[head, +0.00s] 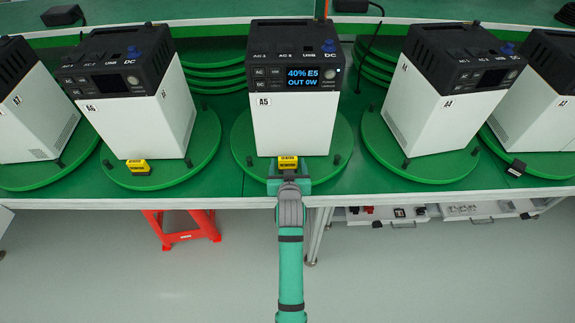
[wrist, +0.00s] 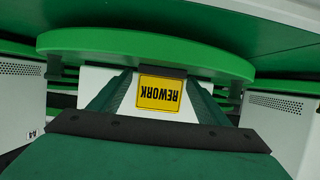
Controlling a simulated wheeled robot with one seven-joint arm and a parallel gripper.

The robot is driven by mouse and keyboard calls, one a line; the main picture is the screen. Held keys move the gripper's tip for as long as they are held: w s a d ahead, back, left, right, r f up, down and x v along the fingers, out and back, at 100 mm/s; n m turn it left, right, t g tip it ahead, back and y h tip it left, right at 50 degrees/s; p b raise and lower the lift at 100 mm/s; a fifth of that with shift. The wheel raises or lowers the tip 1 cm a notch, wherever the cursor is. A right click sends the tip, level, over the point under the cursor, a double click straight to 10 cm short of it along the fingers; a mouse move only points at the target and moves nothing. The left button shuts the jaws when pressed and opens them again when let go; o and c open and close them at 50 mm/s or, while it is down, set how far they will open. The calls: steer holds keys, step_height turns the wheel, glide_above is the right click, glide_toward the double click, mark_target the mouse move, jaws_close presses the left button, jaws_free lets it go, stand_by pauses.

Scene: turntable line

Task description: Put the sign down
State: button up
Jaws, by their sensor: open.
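A yellow REWORK sign (head: 288,162) stands at the front rim of the middle green turntable (head: 243,160), in front of the power station A5 (head: 292,128). In the wrist view the sign (wrist: 160,93) appears upside down, between my fingers, with its dark base at the turntable edge. My gripper (head: 288,176) is open around the sign, low at the front of the turntable. It also shows in the wrist view (wrist: 157,100). I cannot tell whether either finger touches the sign. A5's screen reads 40% E5, OUT 0W.
A second yellow sign (head: 138,167) stands on the left turntable before A6 (head: 140,115). A power station A4 (head: 437,100) stands to the right on its own turntable. A small black object (head: 516,168) lies near the right front edge. A red stool (head: 181,228) is below the table.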

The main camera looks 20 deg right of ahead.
steer(key=shift+r, duration=0.1)
steer(key=shift+s+r, duration=0.15)
steer(key=shift+s, duration=0.1)
steer(key=v, duration=1.1)
steer(key=s+a+f+n+t+y, duration=0.1)
steer(key=s+a+f, duration=0.3)
steer(key=s, duration=0.5)
steer(key=s+a+f+n+y, duration=0.1)
steer(key=s+a+f, duration=0.2)
steer(key=s+a, duration=0.5)
steer(key=s+a+r+y, duration=0.1)
steer(key=s+a+r, duration=0.1)
steer(key=s, duration=0.7)
steer(key=s+a+r+n+t, duration=0.1)
steer(key=s+r, duration=0.3)
steer(key=s, duration=0.5)
steer(key=shift+s+a+y, duration=0.35)
steer(key=shift+y, duration=0.05)
